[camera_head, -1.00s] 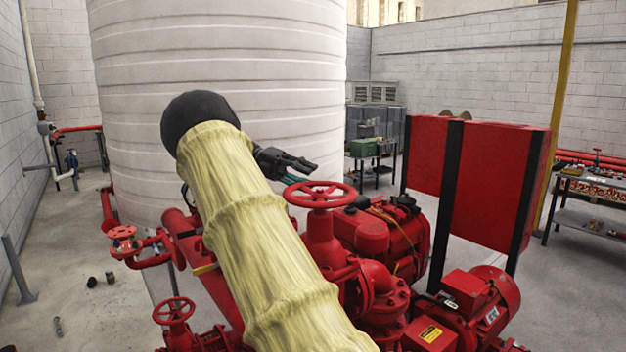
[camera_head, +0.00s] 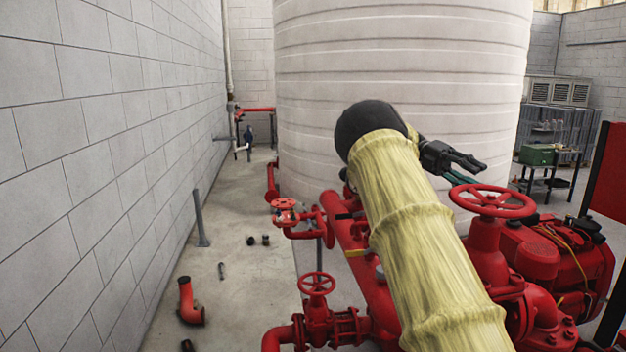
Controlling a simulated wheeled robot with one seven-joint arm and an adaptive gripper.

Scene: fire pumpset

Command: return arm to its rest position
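My arm, in a yellow ribbed sleeve with a black rounded joint at its top, rises from the bottom right of the head view. My gripper (camera_head: 480,172) is dark with a teal part and points right from behind the sleeve. It appears in front of the white tank, above the large red handwheel (camera_head: 492,201) in the picture. Nothing is seen in it. The fingers are small and side-on, so their opening is unclear. The sleeve hides part of the arm behind it.
Red pipes and a small valve wheel (camera_head: 317,283) lie left of my arm. The red engine (camera_head: 560,260) is at right. The white tank (camera_head: 400,60) stands behind. A loose red elbow pipe (camera_head: 190,303) and small parts lie on the floor near the left wall (camera_head: 100,150), otherwise largely clear.

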